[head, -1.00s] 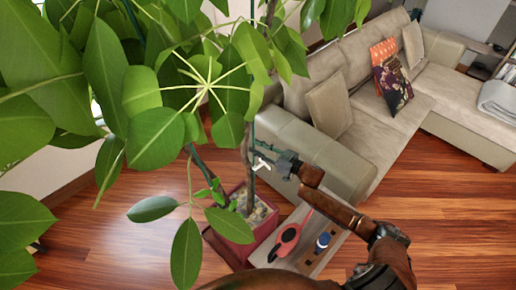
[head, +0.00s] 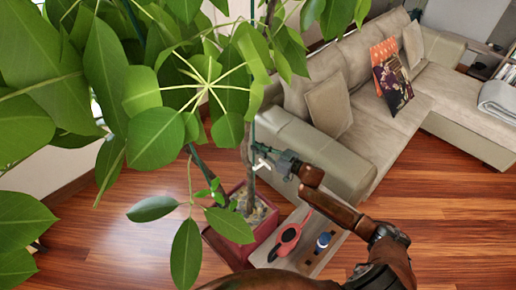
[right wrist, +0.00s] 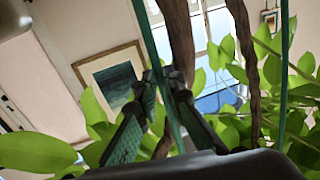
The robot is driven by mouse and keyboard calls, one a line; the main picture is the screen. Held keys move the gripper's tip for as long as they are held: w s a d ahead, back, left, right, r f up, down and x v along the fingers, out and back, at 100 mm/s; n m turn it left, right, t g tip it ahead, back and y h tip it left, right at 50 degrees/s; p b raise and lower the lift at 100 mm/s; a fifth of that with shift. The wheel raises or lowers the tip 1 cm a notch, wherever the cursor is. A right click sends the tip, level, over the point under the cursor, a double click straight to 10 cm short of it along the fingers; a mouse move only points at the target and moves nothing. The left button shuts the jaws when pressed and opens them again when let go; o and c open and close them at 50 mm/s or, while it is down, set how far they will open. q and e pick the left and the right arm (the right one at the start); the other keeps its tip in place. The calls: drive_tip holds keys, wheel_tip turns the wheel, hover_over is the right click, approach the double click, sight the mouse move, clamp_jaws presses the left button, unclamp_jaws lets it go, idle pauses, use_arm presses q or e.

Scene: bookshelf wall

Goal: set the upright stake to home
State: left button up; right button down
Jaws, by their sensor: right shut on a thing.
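The stake (head: 253,132) is a thin green rod standing close to upright beside the brown trunk of a potted plant. My right gripper (head: 263,161) reaches it from the right, above the red pot (head: 238,252). In the right wrist view the stake (right wrist: 152,42) runs down between my right fingertips (right wrist: 166,82), which are shut on it. The stake's upper part is hidden by leaves in the head view. My left gripper is not in view.
Large leaves (head: 105,75) fill the left and top. Another green rod (right wrist: 284,65) shows in the right wrist view. A low bench (head: 312,262) beside the pot holds red pruners (head: 288,237) and a blue item (head: 323,241). A beige sofa (head: 375,120) stands behind.

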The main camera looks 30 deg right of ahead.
wheel_tip(320, 180, down, 7)
drive_tip(key=b, duration=0.2)
drive_tip(key=shift+s+r, duration=0.15)
drive_tip(key=shift+r, duration=0.05)
drive_tip(key=c, duration=2.3)
unclamp_jaws()
drive_tip(key=shift+f, duration=0.1)
drive_tip(key=shift+o, duration=1.4)
drive_tip(key=shift+r, duration=0.2)
drive_tip(key=v, duration=1.2)
